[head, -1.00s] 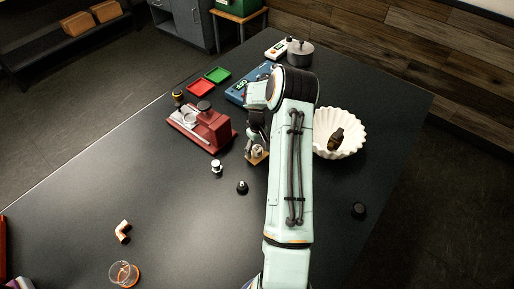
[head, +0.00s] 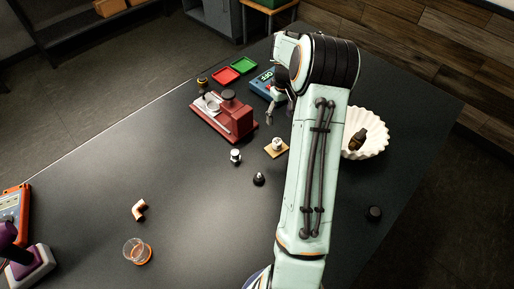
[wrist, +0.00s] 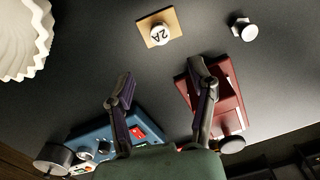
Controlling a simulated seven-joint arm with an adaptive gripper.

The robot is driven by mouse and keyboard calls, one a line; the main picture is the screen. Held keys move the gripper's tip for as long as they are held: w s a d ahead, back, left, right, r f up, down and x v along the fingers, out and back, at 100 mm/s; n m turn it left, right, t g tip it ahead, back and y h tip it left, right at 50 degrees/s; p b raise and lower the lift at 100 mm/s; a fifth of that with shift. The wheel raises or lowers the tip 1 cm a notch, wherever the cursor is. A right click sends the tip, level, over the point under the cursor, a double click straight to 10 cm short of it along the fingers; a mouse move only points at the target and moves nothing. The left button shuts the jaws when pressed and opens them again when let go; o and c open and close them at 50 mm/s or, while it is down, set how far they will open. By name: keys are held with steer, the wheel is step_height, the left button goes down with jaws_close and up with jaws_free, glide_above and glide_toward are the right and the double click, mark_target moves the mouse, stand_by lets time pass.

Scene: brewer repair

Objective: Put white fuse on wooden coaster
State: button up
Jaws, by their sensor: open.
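A white fuse marked "2A" (wrist: 159,34) rests on the square wooden coaster (wrist: 146,41) in the wrist view. In the head view the fuse (head: 277,144) stands on the coaster (head: 269,150), right of the red brewer. My gripper (wrist: 160,88) is open and empty, its two fingers spread apart. It is raised clear of the fuse and coaster, and nothing touches the fuse. In the head view my gripper (head: 278,112) is partly hidden by my arm.
The red brewer (head: 236,119) and blue device (head: 262,87) stand behind. A white and grey knob-like part (head: 235,156), a black knob (head: 259,179), a copper elbow (head: 139,210) and a glass cup (head: 134,250) lie in front. A white fluted bowl (head: 374,137) is at right.

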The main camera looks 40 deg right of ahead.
steer(key=s+a+r+n, duration=0.1)
steer(key=s+a+r, duration=0.1)
steer(key=a+r, duration=0.65)
steer(key=s+a+r+n, duration=0.1)
steer(key=a+r+n, duration=0.15)
steer(key=a, duration=1.15)
steer(key=s+a, duration=1.2)
steer(key=s, duration=0.2)
steer(key=shift+s+n+y, duration=0.2)
steer(key=shift+n+y, duration=0.15)
steer(key=shift+y, duration=0.05)
